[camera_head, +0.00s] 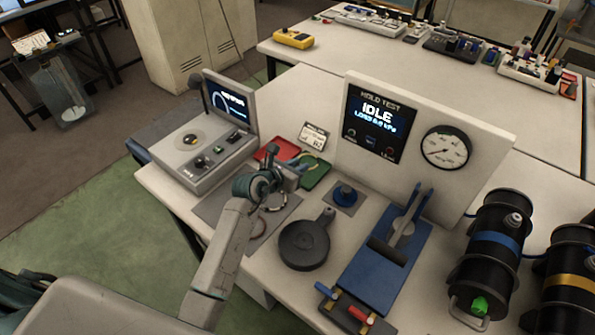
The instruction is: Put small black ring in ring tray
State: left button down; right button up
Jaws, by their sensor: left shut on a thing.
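My left gripper (292,170) is over the back left of the bench, just in front of a small green tray (317,174). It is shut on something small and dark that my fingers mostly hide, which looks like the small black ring. A small red tray (274,150) lies just left of the green one. I cannot tell from their look which is the ring tray. A grey mat (283,216) lies below my wrist, with thin ring shapes on it partly covered by my arm. My right gripper is out of view.
A console with a screen (200,157) stands to the left, and the hold test panel (432,184) behind. A round black lid (304,243), blue knob base (345,196) and blue clamp fixture (378,273) stand to the right. Black cylinders (490,255) fill the far right.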

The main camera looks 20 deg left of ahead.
pick_arm(q)
jog(key=shift+f, duration=1.9)
jog(key=c, duration=1.3)
grip_release()
jog(key=shift+r+p, duration=0.1)
jog(key=shift+p, duration=0.2)
jog(key=shift+r, duration=0.15)
jog(key=b+v, duration=0.1)
jog(key=v, duration=1.1)
jog(key=shift+w, duration=0.1)
